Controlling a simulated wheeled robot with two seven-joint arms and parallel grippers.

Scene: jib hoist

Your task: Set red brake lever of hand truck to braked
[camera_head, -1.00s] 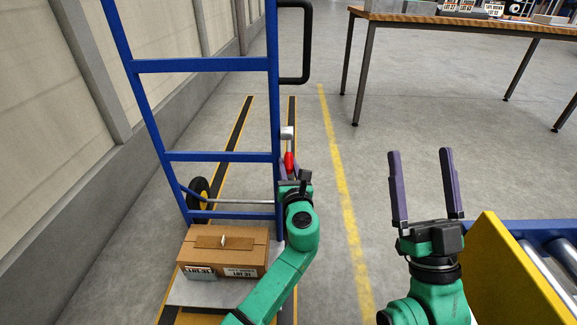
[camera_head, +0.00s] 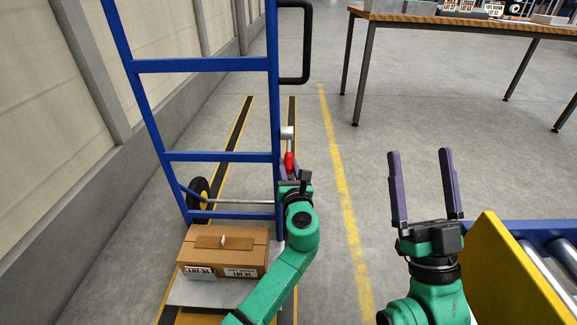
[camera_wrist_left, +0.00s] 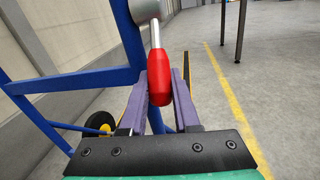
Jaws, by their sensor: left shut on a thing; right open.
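The blue hand truck (camera_head: 200,157) stands upright at the left, a cardboard box (camera_head: 223,250) on its toe plate. Its red brake lever (camera_head: 289,161) hangs from a grey pivot (camera_head: 287,133) on the right upright, red end down. In the left wrist view the red grip (camera_wrist_left: 159,84) sits between the purple fingers of my left gripper (camera_wrist_left: 160,92), which is shut on it. In the head view the left gripper (camera_head: 290,172) is partly hidden behind its own wrist. My right gripper (camera_head: 426,187) is open and empty, fingers pointing up, well to the right of the truck.
A yellow panel (camera_head: 510,275) and a roller conveyor (camera_head: 545,245) stand close to my right arm. A wooden-topped table (camera_head: 465,22) stands at the back right. A wall (camera_head: 60,130) runs along the left. The floor between truck and table is clear.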

